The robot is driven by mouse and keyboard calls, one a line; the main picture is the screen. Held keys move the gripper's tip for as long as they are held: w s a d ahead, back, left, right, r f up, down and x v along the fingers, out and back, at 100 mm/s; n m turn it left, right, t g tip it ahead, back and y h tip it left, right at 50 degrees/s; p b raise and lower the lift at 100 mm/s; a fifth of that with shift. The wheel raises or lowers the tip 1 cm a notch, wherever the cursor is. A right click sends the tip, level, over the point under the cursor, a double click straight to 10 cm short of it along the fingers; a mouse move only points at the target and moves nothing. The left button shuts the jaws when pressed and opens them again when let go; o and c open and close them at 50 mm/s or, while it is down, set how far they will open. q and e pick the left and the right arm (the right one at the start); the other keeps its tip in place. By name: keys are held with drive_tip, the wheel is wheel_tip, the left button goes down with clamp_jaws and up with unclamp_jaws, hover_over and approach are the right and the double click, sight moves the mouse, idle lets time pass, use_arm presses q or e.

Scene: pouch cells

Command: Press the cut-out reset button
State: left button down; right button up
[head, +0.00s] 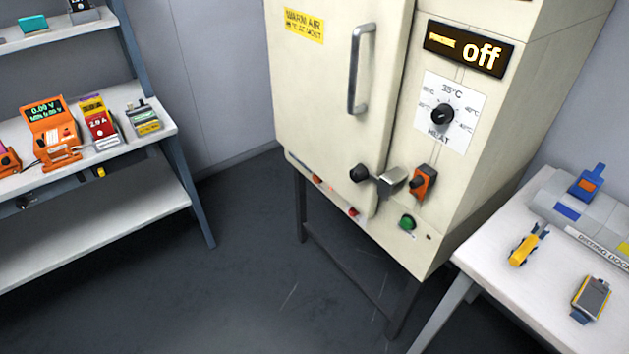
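A cream warm-air cabinet (330,100) stands in the middle of the head view, its door shut. Its display (468,50) reads "off". A green button (407,222) sits low on the front, right of the door. Above it is an orange and black switch (423,182). A small red button or lamp (352,211) and an orange one (317,178) are on the strip under the door. The labels near these are too small to read, so I cannot tell which is the cut-out reset. Neither of my grippers is in view.
The door has a long handle (353,70) and a latch (391,180) that sticks out near the switch. A heat dial (442,115) is above. A shelf rack (100,215) with instruments stands left, a white table (505,285) with tools right. The floor (250,270) in front is clear.

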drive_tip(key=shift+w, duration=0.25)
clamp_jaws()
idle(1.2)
